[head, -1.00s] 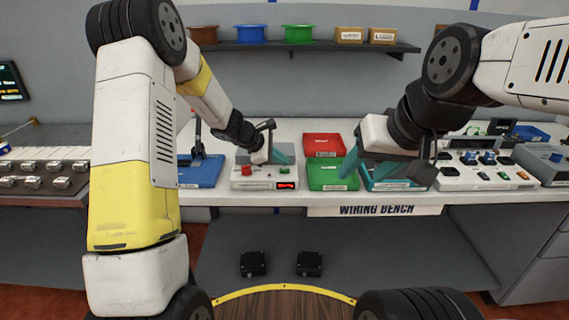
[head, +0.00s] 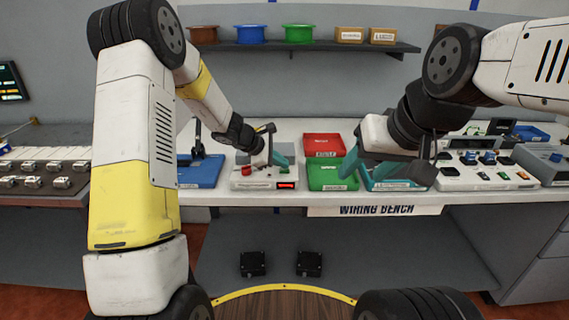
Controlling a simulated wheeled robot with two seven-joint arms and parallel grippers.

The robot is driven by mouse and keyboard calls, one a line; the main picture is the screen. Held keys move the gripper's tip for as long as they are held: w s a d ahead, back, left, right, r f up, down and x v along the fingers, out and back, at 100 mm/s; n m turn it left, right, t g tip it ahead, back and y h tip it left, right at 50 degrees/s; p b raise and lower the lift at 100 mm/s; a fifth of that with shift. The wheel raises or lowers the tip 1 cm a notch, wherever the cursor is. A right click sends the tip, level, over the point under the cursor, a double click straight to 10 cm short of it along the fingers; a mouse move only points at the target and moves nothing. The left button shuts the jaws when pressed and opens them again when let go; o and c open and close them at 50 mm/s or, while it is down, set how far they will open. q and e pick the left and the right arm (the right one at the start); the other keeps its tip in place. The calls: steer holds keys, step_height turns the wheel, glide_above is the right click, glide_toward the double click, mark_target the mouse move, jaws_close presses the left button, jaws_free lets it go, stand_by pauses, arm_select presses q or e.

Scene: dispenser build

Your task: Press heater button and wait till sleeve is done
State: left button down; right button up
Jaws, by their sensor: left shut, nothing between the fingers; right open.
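The heater is a white box (head: 252,183) on the wiring bench, with a lit red display (head: 286,185) at its front right and a red button (head: 246,170) on its top left. My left gripper (head: 281,162) is shut and empty over the back right of the heater, to the right of the red button. Whether it touches the heater is not clear. My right gripper (head: 350,168) is open and empty above the green tray and the teal tray. I cannot make out a sleeve.
A red tray (head: 323,141) stands behind a green tray (head: 325,178). A teal tray (head: 400,187) is under my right gripper and a blue tray (head: 203,172) is left of the heater. A control panel (head: 485,176) stands right. Spools and boxes sit on the shelf (head: 300,46).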

mark_target(282, 171)
arm_select(q)
steer(key=shift+f, duration=0.35)
steer(key=shift+r, duration=0.1)
stand_by(0.4)
steer(key=shift+r, duration=0.75)
steer(key=shift+r, duration=0.1)
steer(key=shift+r, duration=2.45)
